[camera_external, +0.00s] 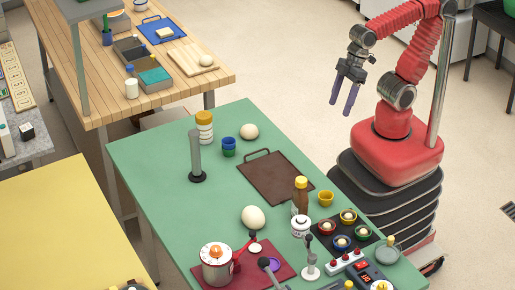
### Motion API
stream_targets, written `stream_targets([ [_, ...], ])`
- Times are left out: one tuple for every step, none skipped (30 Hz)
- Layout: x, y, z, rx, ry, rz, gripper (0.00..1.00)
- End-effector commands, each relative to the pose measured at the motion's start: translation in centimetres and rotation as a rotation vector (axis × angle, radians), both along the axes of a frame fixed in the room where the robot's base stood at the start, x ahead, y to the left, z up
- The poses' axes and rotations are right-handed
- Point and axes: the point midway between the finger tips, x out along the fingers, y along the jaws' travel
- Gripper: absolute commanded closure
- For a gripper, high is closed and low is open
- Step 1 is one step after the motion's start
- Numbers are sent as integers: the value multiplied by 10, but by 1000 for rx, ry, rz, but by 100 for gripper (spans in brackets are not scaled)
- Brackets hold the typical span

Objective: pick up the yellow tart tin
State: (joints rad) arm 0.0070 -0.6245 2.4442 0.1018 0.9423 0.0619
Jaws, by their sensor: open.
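A small yellow tin (326,198), shaped like a cup, stands on the green table (215,240) near its right edge, beside a brown bottle. A second yellow-rimmed tin (348,216) sits on a dark tray (345,229) with a red tin (327,228), a blue tin (342,243) and a green tin (363,232). I cannot tell for sure which yellow one is the tart tin. My gripper (341,108) is open and empty. It hangs in the air with its fingers pointing down, beyond the green table's right edge and well away from both yellow tins.
The brown bottle (300,197) and a white jar (300,227) stand close left of the yellow tin. A brown tray (276,177) lies flat behind them. A box with switches (346,262) is at the front right.

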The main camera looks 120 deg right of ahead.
Motion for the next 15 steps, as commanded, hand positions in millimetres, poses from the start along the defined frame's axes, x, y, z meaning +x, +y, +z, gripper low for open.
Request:
stream_targets([
  [4, 4, -4, 29, 34, -21, 35],
  [6, 7, -6, 47, 52, -34, 35],
  [9, 11, -8, 72, 76, -52, 35],
  [11, 14, -10, 91, 94, -67, 35],
  [14, 17, -12, 108, 112, -79, 35],
  [17, 21, -14, 133, 138, -98, 35],
  [19, 24, -17, 150, 156, -112, 35],
  [21, 27, -18, 168, 173, -126, 35],
  [25, 31, -21, 191, 198, -145, 35],
  [27, 34, -23, 209, 217, -160, 35],
  [29, 37, -25, 226, 236, -173, 35],
  [33, 41, -27, 249, 260, -193, 35],
  [35, 44, -29, 266, 279, -207, 35],
  [38, 47, -31, 282, 298, -222, 35],
  [41, 51, -33, 305, 324, -242, 35],
])
